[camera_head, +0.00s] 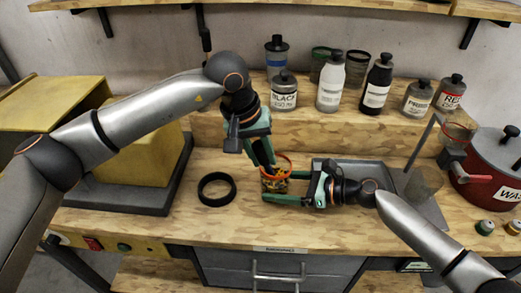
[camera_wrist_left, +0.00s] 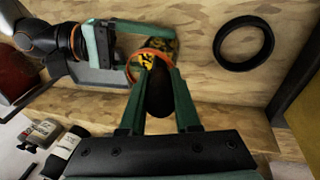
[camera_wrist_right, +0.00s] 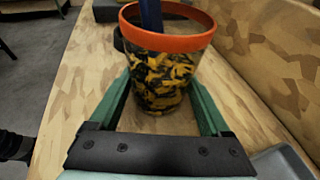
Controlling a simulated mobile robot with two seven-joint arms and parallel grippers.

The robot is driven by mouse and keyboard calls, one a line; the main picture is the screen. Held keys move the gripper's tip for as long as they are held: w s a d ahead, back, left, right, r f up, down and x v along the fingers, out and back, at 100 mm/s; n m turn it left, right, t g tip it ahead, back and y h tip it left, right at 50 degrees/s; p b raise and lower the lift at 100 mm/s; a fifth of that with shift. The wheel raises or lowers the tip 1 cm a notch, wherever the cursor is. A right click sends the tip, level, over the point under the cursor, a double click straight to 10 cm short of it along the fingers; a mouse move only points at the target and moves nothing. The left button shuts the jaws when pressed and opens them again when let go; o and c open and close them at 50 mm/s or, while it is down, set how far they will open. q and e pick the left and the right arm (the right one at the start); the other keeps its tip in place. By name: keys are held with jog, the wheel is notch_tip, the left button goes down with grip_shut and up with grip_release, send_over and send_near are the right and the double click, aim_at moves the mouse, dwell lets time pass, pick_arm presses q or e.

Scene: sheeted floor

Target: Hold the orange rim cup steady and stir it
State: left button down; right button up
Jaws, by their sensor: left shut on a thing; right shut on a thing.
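The orange rim cup (camera_wrist_right: 172,43) is a clear cup with yellow and black bits inside. It stands upright on the wooden bench, and its rim also shows in the head view (camera_head: 289,164). My right gripper (camera_head: 274,187) is shut on the cup's sides, below the rim. My left gripper (camera_head: 267,166) points down over the cup and is shut on a dark-handled stirring tool (camera_wrist_left: 158,98). A blue part (camera_wrist_right: 151,15) of what seems to be this tool reaches into the cup's mouth in the right wrist view. Its lower end is hidden among the bits.
A black ring (camera_head: 203,199) lies on the bench left of the cup. A grey tray (camera_head: 376,166) sits behind the right gripper. Several bottles, including a white one (camera_head: 329,92), stand on the raised shelf. A red pot (camera_head: 478,178) is at right.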

pick_arm(q)
jog(key=shift+w+d, duration=0.15)
jog(key=shift+d, duration=0.2)
dwell(0.7)
